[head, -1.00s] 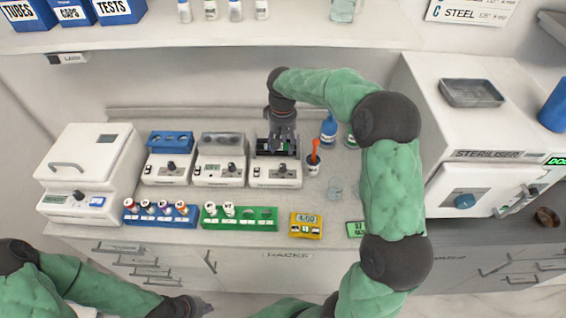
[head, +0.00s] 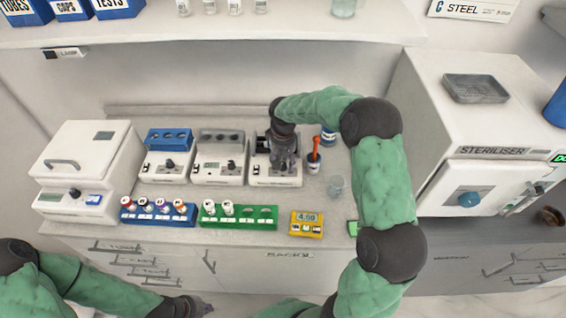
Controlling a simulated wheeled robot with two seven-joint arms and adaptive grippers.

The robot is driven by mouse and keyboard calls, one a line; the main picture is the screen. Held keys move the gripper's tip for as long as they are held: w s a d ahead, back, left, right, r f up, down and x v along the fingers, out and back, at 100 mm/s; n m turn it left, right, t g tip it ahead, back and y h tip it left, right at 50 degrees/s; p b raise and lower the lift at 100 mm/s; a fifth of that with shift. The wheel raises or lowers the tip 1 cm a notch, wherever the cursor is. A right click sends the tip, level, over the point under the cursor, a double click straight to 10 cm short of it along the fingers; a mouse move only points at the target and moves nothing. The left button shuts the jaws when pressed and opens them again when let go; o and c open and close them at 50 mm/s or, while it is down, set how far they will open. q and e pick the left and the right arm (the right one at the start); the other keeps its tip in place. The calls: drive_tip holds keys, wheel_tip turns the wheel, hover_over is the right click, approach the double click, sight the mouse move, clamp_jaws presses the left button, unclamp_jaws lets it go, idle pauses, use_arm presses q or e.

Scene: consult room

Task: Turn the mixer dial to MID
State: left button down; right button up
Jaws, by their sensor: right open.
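Three small white bench units with front dials stand in a row; their labels are too small to read, so I cannot tell by name which is the mixer. The right unit (head: 262,177) is under my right gripper (head: 284,166), which points down, open, at its front where its dial sits; the dial is hidden. Contact cannot be told. The middle unit (head: 207,174) has a grey block and a dark dial (head: 231,166). The left unit (head: 154,174) has a blue block and a dial (head: 170,164). My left gripper (head: 190,306) is low at the bottom edge, its fingers unclear.
An orange-handled tool stands in a small cup (head: 313,164) close right of my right gripper. The steriliser (head: 485,150) stands right.

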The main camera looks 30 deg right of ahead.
clamp_jaws()
drive_tip(key=shift+n, duration=0.3)
drive_tip(key=shift+n+p, duration=0.6)
drive_tip(key=shift+n, duration=0.4)
drive_tip(key=n+p, duration=0.1)
drive_tip(key=n, duration=0.2)
drive_tip(key=shift+n, duration=0.3)
drive_tip(key=n+p, duration=0.2)
drive_tip(key=n, duration=0.3)
drive_tip(key=shift+n, duration=0.3)
